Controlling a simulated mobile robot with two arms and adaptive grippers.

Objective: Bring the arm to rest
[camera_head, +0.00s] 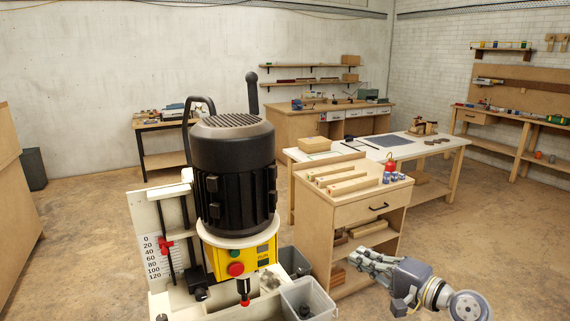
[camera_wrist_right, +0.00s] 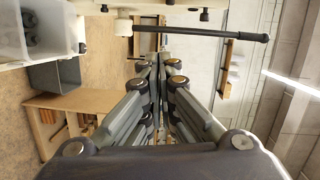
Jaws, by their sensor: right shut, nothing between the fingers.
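My right gripper (camera_head: 362,258) is at the lower right of the head view, reaching left in front of the wooden cabinet. Its fingers are shut with nothing between them. In the right wrist view the two fingers (camera_wrist_right: 160,62) meet at the upper middle of the picture. My left gripper is not in view. A drill press with a black motor (camera_head: 234,165) and a yellow control box (camera_head: 240,262) stands left of my right gripper, apart from it in the head view.
Grey bins (camera_head: 308,300) stand between the press and my gripper. A white-topped table (camera_head: 440,146) stands further back. Floor at the right is clear.

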